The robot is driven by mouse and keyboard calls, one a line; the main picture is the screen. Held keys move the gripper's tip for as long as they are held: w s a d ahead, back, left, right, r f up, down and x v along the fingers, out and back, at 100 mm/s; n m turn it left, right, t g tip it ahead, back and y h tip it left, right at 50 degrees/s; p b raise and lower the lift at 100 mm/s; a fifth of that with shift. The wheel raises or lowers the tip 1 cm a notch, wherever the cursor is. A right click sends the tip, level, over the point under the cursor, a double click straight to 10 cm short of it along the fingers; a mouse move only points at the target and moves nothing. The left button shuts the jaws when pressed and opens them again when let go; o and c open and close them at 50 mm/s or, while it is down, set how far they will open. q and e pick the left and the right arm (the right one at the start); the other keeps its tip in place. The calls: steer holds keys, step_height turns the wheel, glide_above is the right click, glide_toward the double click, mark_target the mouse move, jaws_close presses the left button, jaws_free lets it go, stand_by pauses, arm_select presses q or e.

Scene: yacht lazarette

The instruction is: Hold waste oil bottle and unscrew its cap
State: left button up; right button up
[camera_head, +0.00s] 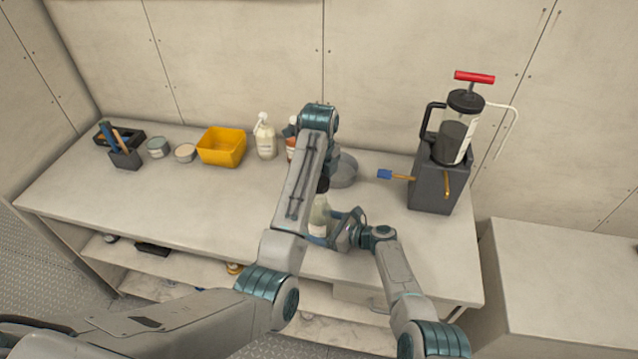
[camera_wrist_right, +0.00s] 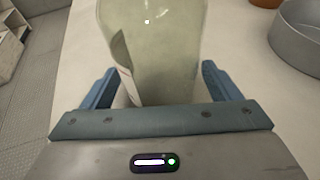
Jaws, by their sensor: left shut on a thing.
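The waste oil bottle (camera_head: 318,217) is pale and translucent, with a label low on its side. It stands near the bench's front, partly behind my arms. My left gripper (camera_head: 323,186) is shut at the top of the bottle, on its cap; the cap itself is hidden by the gripper and arm. My right gripper (camera_head: 338,228) is low beside the bottle. In the right wrist view the bottle body (camera_wrist_right: 160,45) lies between the blue fingers of my right gripper (camera_wrist_right: 160,80), one on each side, and they look open around it.
A grey round pan (camera_head: 344,172) stands just behind the bottle. A spray bottle (camera_head: 265,140), a yellow bin (camera_head: 240,148) and tins are to the left. A blue-ended brush (camera_head: 385,174) and a dark pump box (camera_head: 433,190) are to the right.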

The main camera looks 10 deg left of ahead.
steer(key=shift+o, duration=0.2)
steer(key=v, duration=1.2)
arm_select(q)
steer(key=shift+d, duration=0.1)
arm_select(e)
steer(key=shift+d, duration=0.1)
